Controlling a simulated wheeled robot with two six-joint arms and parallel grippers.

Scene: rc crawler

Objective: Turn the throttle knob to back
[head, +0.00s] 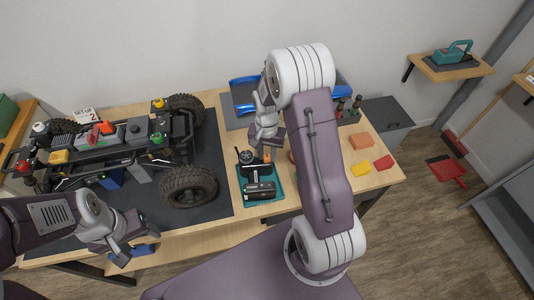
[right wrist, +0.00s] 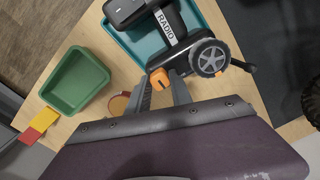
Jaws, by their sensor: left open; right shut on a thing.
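The radio (head: 259,188) is a black handset labelled RADIO, resting in a teal tray (head: 280,196) on the workbench; it also shows in the right wrist view (right wrist: 167,26). A small orange knob (right wrist: 159,78), which I take as the throttle knob, sits beside its spoked black wheel (right wrist: 209,58). My right gripper (right wrist: 163,88) has its fingertips at the orange knob and is shut on it; in the head view the right gripper (head: 268,148) is just above the radio. The knob's setting cannot be read. My left gripper (head: 136,246) is open and empty at the bench's front left.
The crawler (head: 110,150) stands on a dark mat at left, one big tyre (head: 188,186) near the radio. A green bin (right wrist: 78,82) lies beside the tray in the right wrist view. Yellow and red pieces (head: 372,165) lie at the bench's right.

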